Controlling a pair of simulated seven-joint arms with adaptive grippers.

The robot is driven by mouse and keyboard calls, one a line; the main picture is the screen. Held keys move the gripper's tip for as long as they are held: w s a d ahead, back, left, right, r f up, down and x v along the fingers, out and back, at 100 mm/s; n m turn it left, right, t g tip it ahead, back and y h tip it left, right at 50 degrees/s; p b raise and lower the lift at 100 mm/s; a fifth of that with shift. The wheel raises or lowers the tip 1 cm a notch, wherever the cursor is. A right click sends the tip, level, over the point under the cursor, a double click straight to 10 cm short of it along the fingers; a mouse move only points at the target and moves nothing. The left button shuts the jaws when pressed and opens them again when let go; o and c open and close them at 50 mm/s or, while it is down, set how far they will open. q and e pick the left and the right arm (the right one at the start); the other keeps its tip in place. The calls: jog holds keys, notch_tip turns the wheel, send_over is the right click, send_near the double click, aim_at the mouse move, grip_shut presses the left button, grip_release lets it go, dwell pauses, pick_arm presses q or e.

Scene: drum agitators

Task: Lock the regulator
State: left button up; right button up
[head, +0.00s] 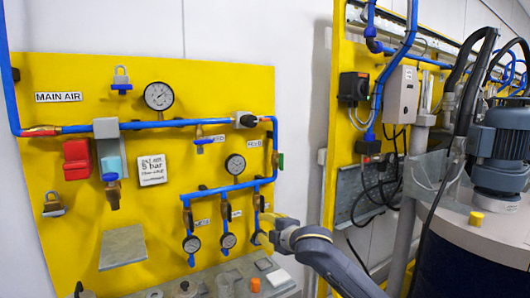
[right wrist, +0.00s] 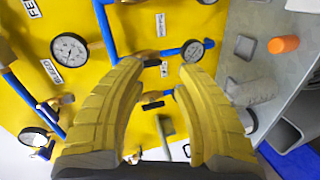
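The yellow board (head: 60,125) marked MAIN AIR carries blue air pipes. A grey unit with a light-blue bowl (head: 112,165) hangs from the main pipe at left; I cannot tell for sure whether it is the regulator. A padlock with a blue body (head: 122,83) and a brass-coloured padlock (head: 53,207) hang on the board. My right gripper (head: 266,232) is at the lower right gauge branch. In the right wrist view its yellow fingers (right wrist: 160,78) are apart, with a small dark handle (right wrist: 153,105) visible between them; contact is unclear. My left gripper is not identifiable.
A round gauge (head: 159,96) sits above the main pipe, another gauge (head: 235,164) lower. A red block (head: 76,160) is at left. A grey shelf with an orange cylinder (head: 255,285) lies below. A blue-grey motor (head: 500,145) stands on a drum at right.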

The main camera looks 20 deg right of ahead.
jog(key=w+d+r+n+t, duration=0.1)
jog(key=w+d+r, duration=0.1)
jog(key=r, duration=0.7)
jog(key=w+d+r, duration=0.1)
jog(key=d+r, duration=0.2)
jog(key=r, duration=0.5)
jog(key=n+t+y, duration=0.1)
jog(key=t, duration=0.1)
send_near(266, 120)
jog(key=x, duration=1.1)
jog(key=shift+d, duration=0.1)
jog(key=shift+o, duration=0.4)
grip_shut()
